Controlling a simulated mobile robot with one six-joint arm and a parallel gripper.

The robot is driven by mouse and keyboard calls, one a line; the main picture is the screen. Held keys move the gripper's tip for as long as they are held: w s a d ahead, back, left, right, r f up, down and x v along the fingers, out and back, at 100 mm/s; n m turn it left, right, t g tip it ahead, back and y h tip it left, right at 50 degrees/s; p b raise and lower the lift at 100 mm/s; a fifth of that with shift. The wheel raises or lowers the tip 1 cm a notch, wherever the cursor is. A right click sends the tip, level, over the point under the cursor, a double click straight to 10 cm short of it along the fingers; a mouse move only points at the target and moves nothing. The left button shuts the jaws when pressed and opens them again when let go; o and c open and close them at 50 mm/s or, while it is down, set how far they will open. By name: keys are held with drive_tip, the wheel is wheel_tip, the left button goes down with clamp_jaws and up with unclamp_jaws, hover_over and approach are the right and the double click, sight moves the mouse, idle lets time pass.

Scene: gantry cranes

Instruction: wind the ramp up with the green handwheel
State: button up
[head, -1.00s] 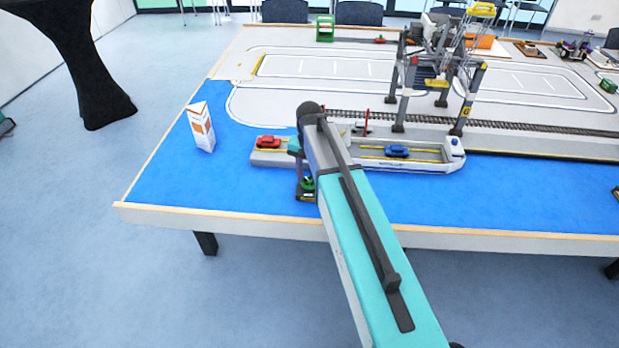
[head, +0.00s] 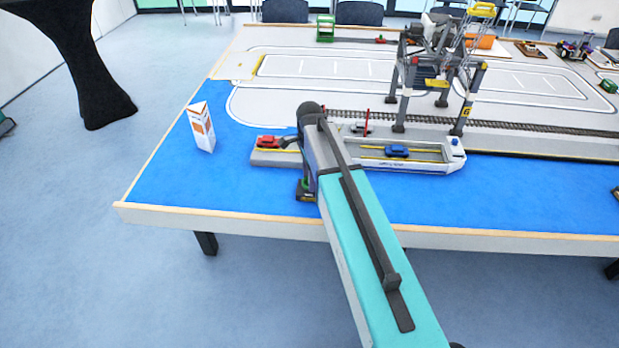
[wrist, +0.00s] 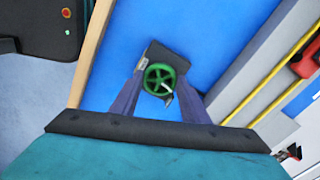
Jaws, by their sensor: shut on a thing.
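The green handwheel (wrist: 147,72) sits on a dark box (wrist: 168,54) on the blue table surface. In the wrist view my gripper (wrist: 160,83) has one finger on each side of the wheel and is shut on it. A small grey crank knob shows at the wheel's lower edge. In the head view the box (head: 305,197) shows at the end of my arm, and the wheel is mostly hidden. The ramp is behind my arm, between the quay with the red car (head: 268,142) and the white ferry (head: 440,165), so its angle cannot be told.
A blue car (head: 397,150) stands on the ferry deck. A white and orange carton (head: 201,128) stands at the left. A gantry crane (head: 400,100) rises behind the ferry over the rail track. The blue surface left of the box is clear.

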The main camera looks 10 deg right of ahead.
drive_tip(key=m, duration=0.5)
drive_tip(key=shift+m, duration=0.3)
idle(0.4)
drive_tip(key=o, duration=1.1)
drive_tip(key=shift+c, duration=0.2)
drive_tip(key=shift+r, duration=0.1)
wheel_tip(320, 180, up, 14)
drive_tip(key=b, duration=0.2)
drive_tip(key=shift+b, duration=0.3)
drive_tip(key=shift+f, duration=0.2)
